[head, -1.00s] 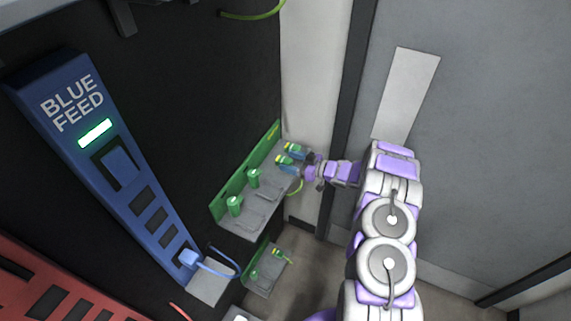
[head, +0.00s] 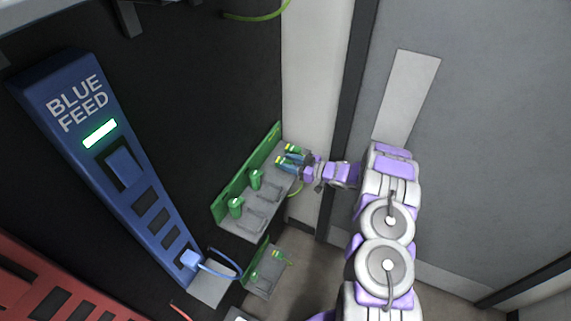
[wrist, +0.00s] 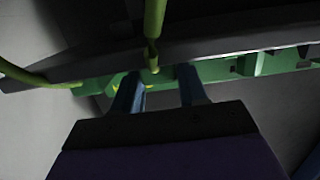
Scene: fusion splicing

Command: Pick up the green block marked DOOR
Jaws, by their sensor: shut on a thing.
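My gripper (head: 288,157) reaches in from the right, over the far end of the grey shelf (head: 232,226) with the green back plate (head: 222,203). Its two blue fingers are shut on a small green block, mostly hidden between them; I cannot read any DOOR marking. In the wrist view my gripper (wrist: 158,82) shows both fingers against the green part of the shelf. A green cable with a plug-like end (wrist: 153,52) hangs between them there. Two other green blocks stand upright on the shelf, a middle one (head: 255,178) and a near one (head: 236,206).
A lower shelf (head: 262,283) with a green part lies below. The blue panel marked BLUE FEED (head: 115,160) stands left, with a blue cable (head: 222,272) at its foot. A red panel (head: 45,300) is at lower left. A grey wall (head: 490,150) borders my arm's right.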

